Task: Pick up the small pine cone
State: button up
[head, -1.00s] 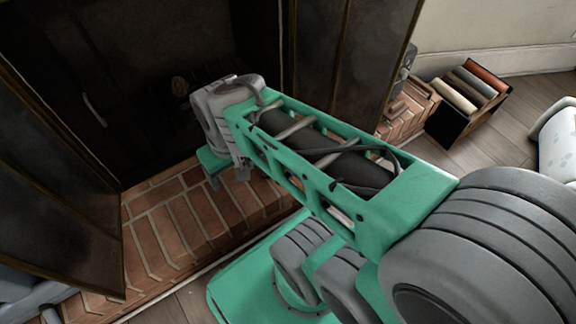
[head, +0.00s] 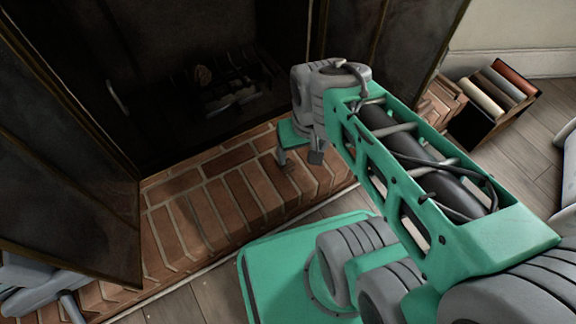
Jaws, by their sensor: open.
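A small brown pine cone (head: 202,75) sits in the dark firebox, at the back left end of the metal grate (head: 232,97). Shadow makes it hard to tell whether it rests on the grate or just behind it. My gripper (head: 299,159) hangs over the brick hearth, in front and to the right of the pine cone. Its two fingers point down, apart, with nothing visible between them. It is well clear of the pine cone.
A dark fireplace door (head: 75,140) stands open at left, and another (head: 410,50) stands at right. The brick hearth (head: 215,190) is bare in front of the firebox. A box of coloured rolls or books (head: 490,100) stands on the wood floor at right.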

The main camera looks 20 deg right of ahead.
aim_at(289, 167)
jog(key=k, duration=0.5)
jog(key=u, duration=4.3)
jog(key=k, duration=1.1)
jog(key=z, duration=1.3)
jog(key=i, duration=0.5)
jog(key=u, duration=0.05)
